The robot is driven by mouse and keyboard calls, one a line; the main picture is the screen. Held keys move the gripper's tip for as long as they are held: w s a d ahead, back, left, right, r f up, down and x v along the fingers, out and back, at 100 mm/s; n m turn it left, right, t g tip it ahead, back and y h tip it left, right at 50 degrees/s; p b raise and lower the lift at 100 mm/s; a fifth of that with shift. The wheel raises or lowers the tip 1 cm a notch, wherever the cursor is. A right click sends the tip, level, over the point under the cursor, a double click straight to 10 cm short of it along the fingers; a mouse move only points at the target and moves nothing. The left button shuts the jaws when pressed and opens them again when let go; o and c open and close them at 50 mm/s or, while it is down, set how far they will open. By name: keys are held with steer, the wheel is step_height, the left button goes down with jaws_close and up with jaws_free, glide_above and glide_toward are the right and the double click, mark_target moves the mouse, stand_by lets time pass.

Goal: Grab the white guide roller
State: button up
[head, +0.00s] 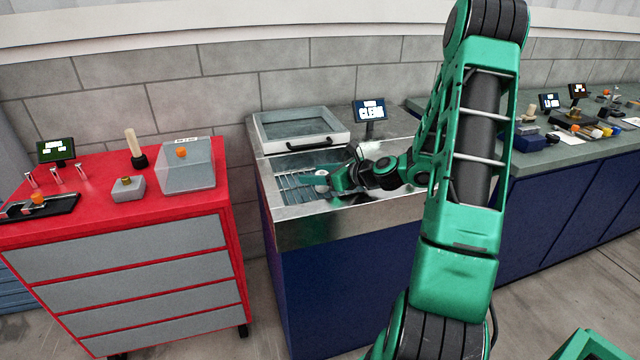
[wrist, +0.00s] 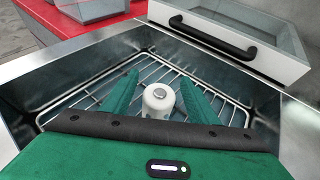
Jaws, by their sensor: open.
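The white guide roller (wrist: 158,101) stands on a wire rack (wrist: 90,100) inside a metal basin. Its top has a grey metal centre, and its lower part is hidden behind my gripper's body. My gripper (wrist: 159,87) is open, with one green finger on each side of the roller. A gap shows between the roller and each finger, so it is not clamped. In the head view my gripper (head: 326,180) is low over the wire rack, and the white roller (head: 321,173) shows only as a small pale patch there.
The basin's steel walls (wrist: 268,100) surround my gripper closely. A glass-topped lid with a black handle (wrist: 212,34) lies behind it. A small screen (head: 370,110) stands at the back. A red drawer cabinet (head: 100,215) is at left.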

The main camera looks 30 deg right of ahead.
steer(key=shift+w+a+f, duration=0.25)
steer(key=shift+w, duration=0.4)
steer(key=c, duration=1.4)
steer(key=shift+o, duration=0.2)
steer(key=shift+r, duration=0.15)
